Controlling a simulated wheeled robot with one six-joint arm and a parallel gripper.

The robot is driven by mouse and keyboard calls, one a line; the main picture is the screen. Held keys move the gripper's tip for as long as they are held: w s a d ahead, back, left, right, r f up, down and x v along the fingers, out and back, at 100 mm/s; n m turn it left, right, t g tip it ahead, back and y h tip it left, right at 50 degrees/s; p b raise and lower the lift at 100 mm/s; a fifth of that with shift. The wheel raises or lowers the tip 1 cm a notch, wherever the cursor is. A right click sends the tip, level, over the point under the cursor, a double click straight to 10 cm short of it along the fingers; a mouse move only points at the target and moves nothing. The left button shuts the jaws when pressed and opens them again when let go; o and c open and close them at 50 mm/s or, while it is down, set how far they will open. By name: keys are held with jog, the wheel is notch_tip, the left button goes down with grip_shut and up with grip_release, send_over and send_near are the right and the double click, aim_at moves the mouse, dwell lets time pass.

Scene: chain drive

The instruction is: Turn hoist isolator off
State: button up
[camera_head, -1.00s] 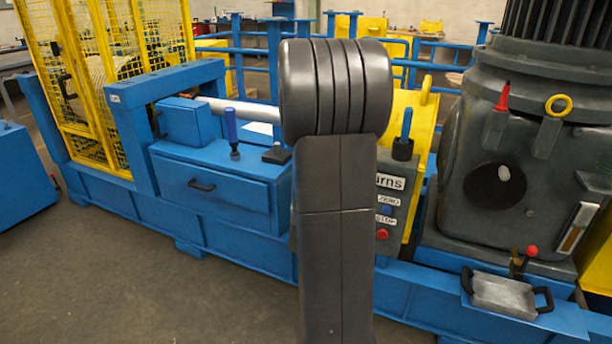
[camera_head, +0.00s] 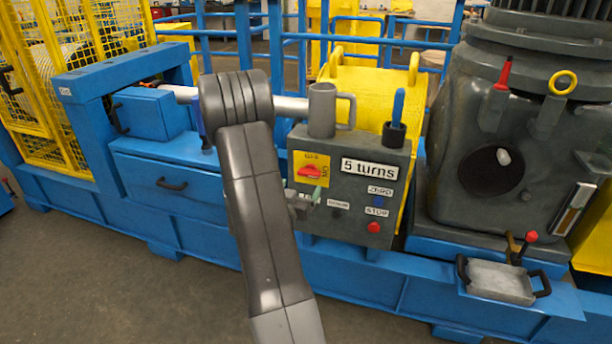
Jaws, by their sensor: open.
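The isolator is a red rotary handle (camera_head: 309,171) on a yellow plate (camera_head: 317,159), at the upper left of the grey control panel (camera_head: 350,150). OFF is marked above the handle and ON at its right. The handle looks roughly level, in line with the ON mark. My dark arm crosses the picture just left of the panel. My gripper (camera_head: 303,203) shows only in part beyond the arm, just below the isolator, open and holding nothing I can see. A small green piece shows beside it. I cannot tell whether the gripper touches the panel.
The panel also bears a "5 turns" sign (camera_head: 369,168), a blue ZERO button (camera_head: 379,199) and a red STOP button (camera_head: 374,227). A grey mug (camera_head: 322,110) and a blue-handled tool in a holder (camera_head: 395,127) stand on top. A large grey motor housing (camera_head: 505,140) is at the right.

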aim_at(308, 175)
jog(key=x, duration=0.8)
jog(key=shift+s, duration=0.1)
jog(key=shift+c, duration=0.5)
jog(key=c, duration=0.9)
